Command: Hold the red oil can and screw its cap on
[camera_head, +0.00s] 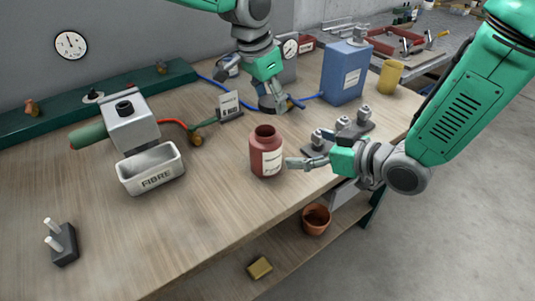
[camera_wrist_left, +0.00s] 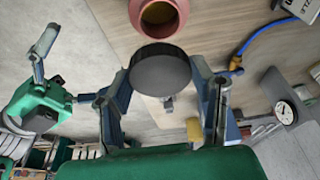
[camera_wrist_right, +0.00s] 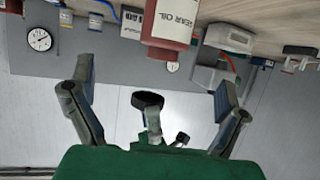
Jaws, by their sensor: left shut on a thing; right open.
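The red oil can (camera_head: 266,153) stands upright and uncapped on the table, its label facing front. My left gripper (camera_head: 271,101) is above and behind it, shut on the round black cap (camera_wrist_left: 160,74). In the left wrist view the can's open mouth (camera_wrist_left: 160,14) lies just beyond the cap, apart from it. My right gripper (camera_head: 303,162) is low at the can's right side, open and empty. The cap (camera_wrist_right: 147,99) shows there too, over a grey finger.
A block with metal posts (camera_head: 340,137) stands just right of the can, behind my right gripper. A blue canister (camera_head: 343,72) and yellow cup (camera_head: 390,77) are at the back right. A FIBRE tray (camera_head: 151,169) sits at left. The table's front left is mostly clear.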

